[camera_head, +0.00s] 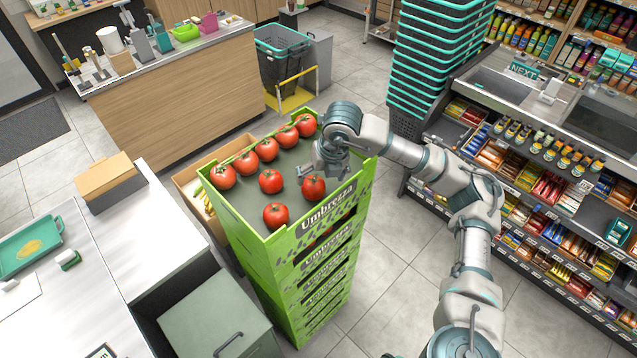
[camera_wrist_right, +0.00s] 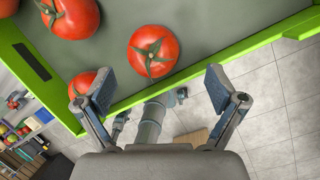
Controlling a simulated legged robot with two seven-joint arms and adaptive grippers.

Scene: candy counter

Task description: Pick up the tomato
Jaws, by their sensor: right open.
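Several red tomatoes with green stems lie in the open top of a green crate stack (camera_head: 240,235). One tomato (camera_head: 313,188) sits near the crate's right front side, just below my right gripper (camera_head: 325,172) in the head view. In the right wrist view a tomato (camera_wrist_right: 153,50) lies ahead of and between the two spread fingers of my right gripper (camera_wrist_right: 160,95). Another tomato (camera_wrist_right: 95,82) is partly hidden behind the left finger. A further tomato (camera_wrist_right: 72,15) is at the top left. My right gripper is open and empty. My left gripper is not in view.
The crate's green rim (camera_wrist_right: 250,47) runs close beside the tomatoes. A white counter (camera_head: 150,240) stands at the left, a candy shelf (camera_head: 540,190) at the right. Stacked teal baskets (camera_head: 440,60) stand behind my arm. Floor is clear right of the crates.

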